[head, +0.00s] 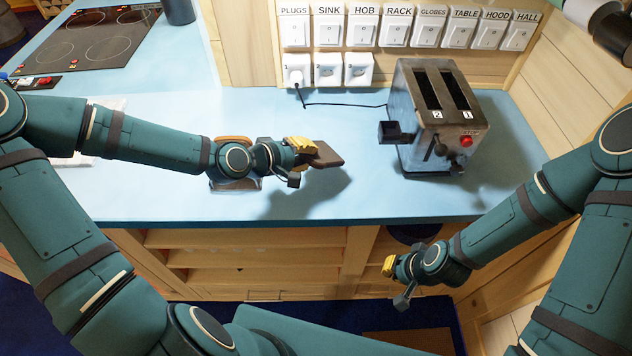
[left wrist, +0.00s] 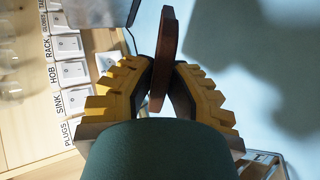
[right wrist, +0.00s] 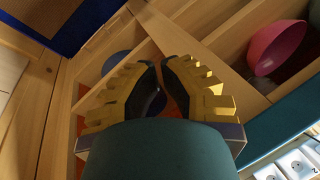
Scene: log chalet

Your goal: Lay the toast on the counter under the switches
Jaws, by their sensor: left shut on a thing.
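The toast, a dark brown slice (head: 326,155), is held above the blue counter (head: 300,207), with a shadow below it. My left gripper (head: 308,148) is shut on it. In the left wrist view the toast (left wrist: 167,50) stands edge-on between the yellow fingers (left wrist: 160,88). The switches (head: 410,27) are a labelled row of white rockers on the back wall, above and behind the toast. My right gripper (head: 391,270) is low in front of the counter. In the right wrist view its fingers (right wrist: 160,75) nearly meet with nothing seen between them.
A metal toaster (head: 440,112) stands right of the toast, its cord running to a socket (head: 298,70). A metal rack (head: 236,185) is partly hidden under my left forearm. The hob (head: 90,38) is at the far left. The counter below the sockets is clear except for the cord.

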